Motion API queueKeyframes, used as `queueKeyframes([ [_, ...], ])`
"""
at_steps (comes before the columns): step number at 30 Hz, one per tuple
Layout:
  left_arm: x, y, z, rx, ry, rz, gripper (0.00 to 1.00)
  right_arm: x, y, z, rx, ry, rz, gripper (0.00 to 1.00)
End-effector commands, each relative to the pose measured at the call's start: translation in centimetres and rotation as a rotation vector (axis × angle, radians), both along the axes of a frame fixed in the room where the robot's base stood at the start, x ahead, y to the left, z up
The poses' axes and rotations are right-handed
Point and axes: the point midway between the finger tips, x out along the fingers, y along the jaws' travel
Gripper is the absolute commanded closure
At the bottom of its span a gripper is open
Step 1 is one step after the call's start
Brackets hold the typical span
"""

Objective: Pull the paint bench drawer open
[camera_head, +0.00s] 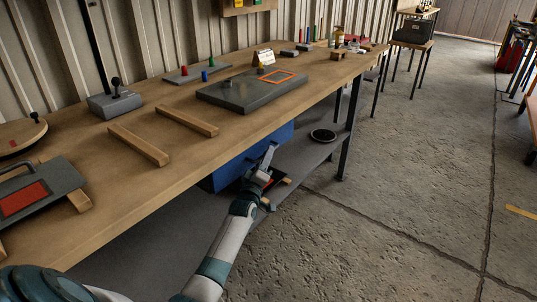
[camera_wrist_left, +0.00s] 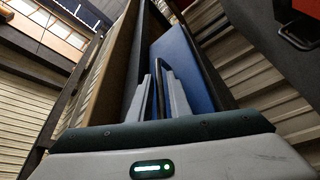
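The blue paint bench drawer (camera_head: 226,176) hangs under the wooden workbench (camera_head: 130,187). Its blue surface also fills the middle of the left wrist view (camera_wrist_left: 190,68). My left gripper (camera_head: 264,166) is low in front of the bench, close to the drawer. In the left wrist view, a dark bar handle (camera_wrist_left: 158,68) stands between the two grey fingers of my left gripper (camera_wrist_left: 160,85). I cannot tell whether the fingers press on the handle or stand slightly apart from it. How far the drawer stands out is unclear. My right gripper is not in view.
A lower grey shelf (camera_head: 300,163) with a round black dish (camera_head: 323,136) lies beside the drawer. A black bench leg (camera_head: 348,130) stands to its right. The bench top holds a dark panel (camera_head: 235,95) and wooden strips (camera_head: 138,145). The concrete floor at right is mostly clear.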

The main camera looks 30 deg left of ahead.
Motion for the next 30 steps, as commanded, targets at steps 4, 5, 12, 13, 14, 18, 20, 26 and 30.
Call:
queueKeyframes([
  [4, 1.1, 0.4, 0.3, 0.0, -0.001, 0.001, 0.83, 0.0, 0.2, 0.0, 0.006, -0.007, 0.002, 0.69],
  [5, 1.3, 0.4, 0.3, 0.0, -0.001, 0.0, 0.83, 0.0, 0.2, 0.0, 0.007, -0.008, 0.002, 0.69],
  [12, 1.6, 0.5, 0.4, 0.0, -0.001, 0.001, 0.83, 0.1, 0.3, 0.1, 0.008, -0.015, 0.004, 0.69],
  [13, 1.6, 0.5, 0.4, 0.0, -0.001, 0.001, 0.83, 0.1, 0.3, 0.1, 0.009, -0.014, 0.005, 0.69],
  [14, 1.6, 0.5, 0.4, 0.0, -0.001, 0.001, 0.83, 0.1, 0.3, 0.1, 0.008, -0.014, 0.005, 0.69],
  [18, 1.5, 0.5, 0.4, 0.0, -0.001, 0.001, 0.97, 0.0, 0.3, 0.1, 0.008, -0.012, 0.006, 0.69],
  [20, 1.5, 0.5, 0.4, 0.0, -0.001, 0.001, 1.0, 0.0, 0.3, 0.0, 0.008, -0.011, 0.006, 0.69],
  [26, 1.5, 0.4, 0.4, -0.001, 0.0, 0.0, 1.0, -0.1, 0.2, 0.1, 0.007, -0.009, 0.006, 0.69],
  [30, 1.5, -0.1, 0.4, -0.002, -0.001, 0.0, 1.0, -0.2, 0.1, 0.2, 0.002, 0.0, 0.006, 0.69],
])
